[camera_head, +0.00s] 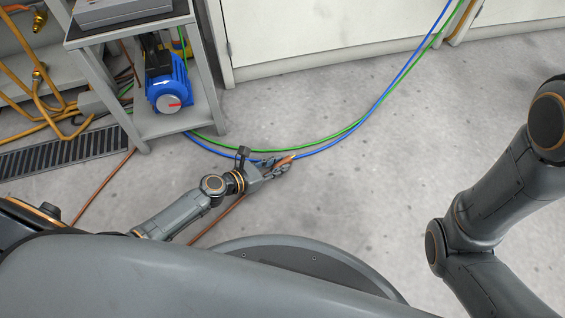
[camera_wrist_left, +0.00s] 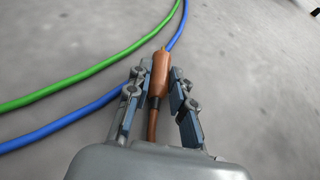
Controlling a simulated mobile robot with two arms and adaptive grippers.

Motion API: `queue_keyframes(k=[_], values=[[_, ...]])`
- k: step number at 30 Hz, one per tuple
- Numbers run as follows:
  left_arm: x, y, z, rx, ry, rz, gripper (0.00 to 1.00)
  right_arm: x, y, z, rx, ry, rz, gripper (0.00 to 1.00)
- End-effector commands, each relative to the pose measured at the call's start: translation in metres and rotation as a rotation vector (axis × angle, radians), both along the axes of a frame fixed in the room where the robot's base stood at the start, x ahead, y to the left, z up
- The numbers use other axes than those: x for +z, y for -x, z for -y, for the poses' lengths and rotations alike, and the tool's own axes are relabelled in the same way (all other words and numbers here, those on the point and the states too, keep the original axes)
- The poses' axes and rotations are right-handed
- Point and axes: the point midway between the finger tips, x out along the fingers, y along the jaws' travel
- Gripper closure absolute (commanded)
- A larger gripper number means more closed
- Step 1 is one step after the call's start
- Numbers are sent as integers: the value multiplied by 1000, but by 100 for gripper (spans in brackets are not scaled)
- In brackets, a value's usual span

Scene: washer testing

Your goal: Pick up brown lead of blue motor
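The brown lead's thick end (camera_wrist_left: 159,75) lies between the two fingers of my left gripper (camera_wrist_left: 160,80) in the left wrist view, its tip pointing away from the palm. The fingers are drawn in close on both sides of it, and I see them as shut on it. In the head view the left gripper (camera_head: 279,166) is low over the floor, with the brown end (camera_head: 287,159) at its fingers. The brown cable (camera_head: 216,220) trails back to the lower left. The blue motor (camera_head: 170,88) sits on the grey stand's lower shelf. My right gripper is not in view.
A blue cable (camera_head: 385,95) and a green cable (camera_head: 350,130) curve over the floor right by the left gripper. The grey stand (camera_head: 205,60) and yellow pipes (camera_head: 35,85) are at the left. A floor grate (camera_head: 60,155) lies below them. The floor at centre right is clear.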

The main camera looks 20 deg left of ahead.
Motion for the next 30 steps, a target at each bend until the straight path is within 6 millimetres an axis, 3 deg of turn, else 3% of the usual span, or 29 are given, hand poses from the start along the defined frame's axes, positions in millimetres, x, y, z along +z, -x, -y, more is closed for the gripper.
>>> queue_keyframes(k=[16,30], values=[[10,0,0,0,1,1,100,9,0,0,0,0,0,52],[81,0,0,1,1,1,100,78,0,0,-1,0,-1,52]])
